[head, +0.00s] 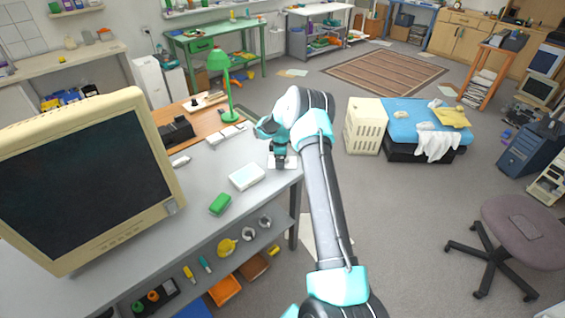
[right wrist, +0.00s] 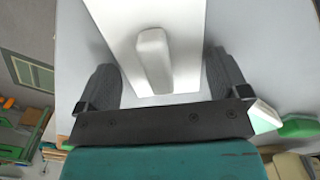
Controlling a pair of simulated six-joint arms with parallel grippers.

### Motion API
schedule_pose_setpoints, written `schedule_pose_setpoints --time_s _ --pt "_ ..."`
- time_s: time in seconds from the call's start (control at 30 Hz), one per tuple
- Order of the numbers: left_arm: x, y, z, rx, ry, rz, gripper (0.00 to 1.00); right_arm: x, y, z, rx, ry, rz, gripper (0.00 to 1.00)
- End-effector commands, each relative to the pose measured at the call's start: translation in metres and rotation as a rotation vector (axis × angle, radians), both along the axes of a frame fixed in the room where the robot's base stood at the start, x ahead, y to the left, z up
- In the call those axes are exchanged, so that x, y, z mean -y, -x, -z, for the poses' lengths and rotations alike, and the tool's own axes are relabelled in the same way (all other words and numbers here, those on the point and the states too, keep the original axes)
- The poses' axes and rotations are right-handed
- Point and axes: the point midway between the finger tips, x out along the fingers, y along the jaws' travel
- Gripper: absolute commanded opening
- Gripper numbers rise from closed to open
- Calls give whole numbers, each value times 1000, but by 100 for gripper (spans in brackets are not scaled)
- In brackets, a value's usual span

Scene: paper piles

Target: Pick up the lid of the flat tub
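A flat white lid (head: 291,163) lies near the desk's right edge, under my right gripper. In the right wrist view the lid (right wrist: 187,20) fills the top middle, with a raised bar handle (right wrist: 152,60). My right gripper (head: 280,162) points down over it. In the wrist view its two fingers (right wrist: 163,80) are apart, one on each side of the handle, with a gap on both sides. A flat white tub-like box (head: 246,177) sits to the left; its edge shows in the wrist view (right wrist: 265,115). My left gripper is not in view.
A green block (head: 220,204) lies on the grey desk (head: 205,165) near the front. The floor right of the desk is open.

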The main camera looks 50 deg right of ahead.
Motion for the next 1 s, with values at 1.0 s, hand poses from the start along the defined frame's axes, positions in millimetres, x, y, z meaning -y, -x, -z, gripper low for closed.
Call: schedule_pose_setpoints --time_s 1.0 --pt "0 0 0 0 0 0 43 0 -1 -64 3 2 0 65"
